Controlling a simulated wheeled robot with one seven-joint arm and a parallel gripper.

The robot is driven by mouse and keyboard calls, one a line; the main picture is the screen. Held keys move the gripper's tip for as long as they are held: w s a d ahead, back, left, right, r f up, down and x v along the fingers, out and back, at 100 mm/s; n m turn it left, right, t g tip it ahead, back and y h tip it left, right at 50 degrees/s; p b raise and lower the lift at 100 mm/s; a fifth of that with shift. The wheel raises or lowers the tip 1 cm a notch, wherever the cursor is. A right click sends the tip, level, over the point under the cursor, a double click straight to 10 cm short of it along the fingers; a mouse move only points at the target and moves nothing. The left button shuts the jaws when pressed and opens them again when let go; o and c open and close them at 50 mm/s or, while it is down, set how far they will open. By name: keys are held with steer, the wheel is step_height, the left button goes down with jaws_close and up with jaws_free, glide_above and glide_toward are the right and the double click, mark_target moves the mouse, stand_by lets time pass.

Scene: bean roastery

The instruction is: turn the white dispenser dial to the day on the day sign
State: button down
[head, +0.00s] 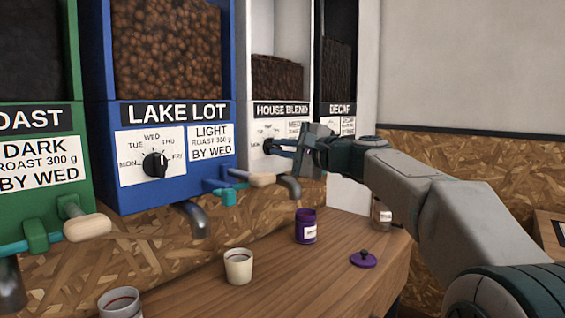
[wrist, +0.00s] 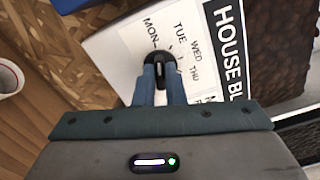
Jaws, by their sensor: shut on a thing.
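The white dispenser (head: 243,60) is labelled HOUSE BLEND and stands right of the blue one. Its black dial (head: 267,147) sits on a white day panel low on its front. In the wrist view the dial (wrist: 158,68) is between my fingertips, with MON, TUE, WED and THU printed around it. My gripper (head: 271,147) is shut on the dial, and its two fingers (wrist: 158,82) touch the knob's sides. A pale line runs across the knob, but I cannot tell which day it points to. No separate day sign is in view.
The blue LAKE LOT dispenser (head: 165,195) with its own dial (head: 155,163) stands left. A lever with a wooden handle (head: 262,180) sticks out below the dial. A purple jar (head: 306,227), its lid (head: 363,259) and cream cups (head: 238,266) stand on the wooden counter (head: 290,290).

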steer(key=shift+f+n+b, duration=0.1)
steer(key=shift+n+b, duration=0.55)
steer(key=shift+n, duration=0.15)
steer(key=c, duration=1.5)
jaws_free()
steer(key=v, duration=1.4)
steer(key=shift+b, duration=0.35)
steer(key=shift+a, duration=0.1)
